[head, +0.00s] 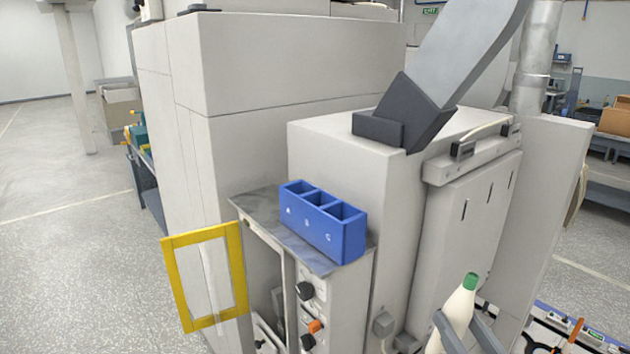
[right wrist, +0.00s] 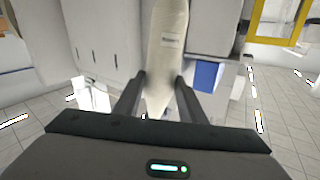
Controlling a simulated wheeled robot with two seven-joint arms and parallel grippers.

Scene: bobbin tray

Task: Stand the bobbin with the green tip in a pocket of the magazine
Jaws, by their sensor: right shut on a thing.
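The bobbin (head: 459,312) is cream-white with a green tip (head: 470,281) that points up, leaning slightly right. My right gripper (head: 464,332) is shut on it at the lower right of the head view. In the right wrist view the bobbin (right wrist: 167,45) stands between the two fingers (right wrist: 160,95); its green tip is not visible there. My left gripper is not in view.
The magazine stands on a grey metal shelf (head: 262,207) of a pale machine (head: 340,150). A grey chute (head: 455,65) rises behind it. A yellow-framed door (head: 175,285) stands open at left. Knobs (head: 305,290) sit below the shelf. The space above the magazine is open.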

